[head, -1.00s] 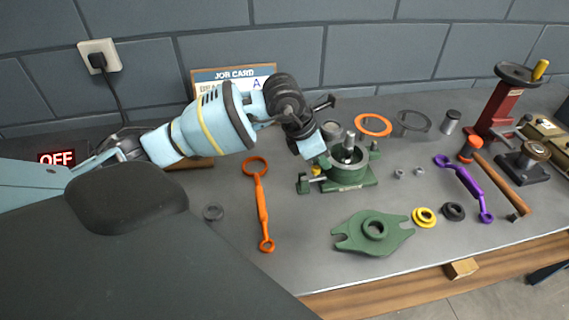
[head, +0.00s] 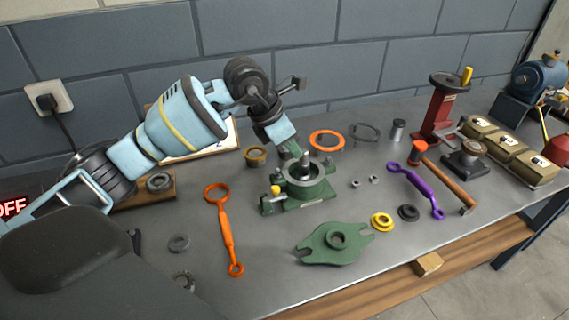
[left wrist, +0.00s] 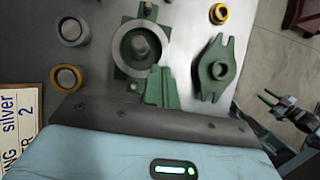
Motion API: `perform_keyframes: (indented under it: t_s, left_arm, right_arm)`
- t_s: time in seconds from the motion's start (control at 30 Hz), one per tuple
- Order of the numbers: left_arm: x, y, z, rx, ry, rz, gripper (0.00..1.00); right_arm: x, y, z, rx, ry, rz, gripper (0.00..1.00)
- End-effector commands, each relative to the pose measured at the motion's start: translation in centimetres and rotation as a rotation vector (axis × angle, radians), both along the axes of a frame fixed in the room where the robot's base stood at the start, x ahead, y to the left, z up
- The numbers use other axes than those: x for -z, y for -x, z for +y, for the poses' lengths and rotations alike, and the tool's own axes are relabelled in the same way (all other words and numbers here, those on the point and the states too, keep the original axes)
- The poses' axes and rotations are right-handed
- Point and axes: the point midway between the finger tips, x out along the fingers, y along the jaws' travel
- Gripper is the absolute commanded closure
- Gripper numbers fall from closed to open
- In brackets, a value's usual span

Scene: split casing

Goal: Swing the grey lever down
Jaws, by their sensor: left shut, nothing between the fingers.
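The green lower casing (head: 303,184) stands on the grey bench, with a grey upright shaft (head: 306,162) in its bore. A yellow knob (head: 275,190) is on its left side. I cannot clearly pick out a grey lever; one may be hidden behind my gripper or be too small to tell. My left gripper (head: 294,154) is shut and empty, pointing down just behind and above the casing's left rim. In the left wrist view its green fingers (left wrist: 158,84) overlap the edge of the casing ring (left wrist: 140,45). I cannot tell whether they touch it.
The green cover (head: 335,242) lies in front of the casing. An orange wrench (head: 225,228) lies to the left, a purple wrench (head: 415,190) and a hammer (head: 445,178) to the right. A red press (head: 438,108) stands at the back right. An OFF sign (head: 13,207) is at far left.

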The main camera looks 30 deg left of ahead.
Motion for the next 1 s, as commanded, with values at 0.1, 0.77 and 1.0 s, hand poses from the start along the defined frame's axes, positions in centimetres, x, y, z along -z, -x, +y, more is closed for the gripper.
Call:
perform_keyframes:
  t_s: [0.1,0.77,1.0]
  left_arm:
    - [-1.7,-0.9,-0.8,0.002,0.001,-0.002,1.0]
    - [-3.9,-1.8,-1.6,0.0,0.0,0.0,1.0]
    - [-3.9,-1.8,-1.6,0.001,0.0,0.0,1.0]
  right_arm:
    - [0.3,0.2,0.2,-0.001,-0.003,0.006,0.64]
    - [0.1,-0.3,0.5,0.012,-0.012,-0.003,0.64]
    - [0.1,-0.3,0.4,0.009,-0.01,-0.003,0.64]
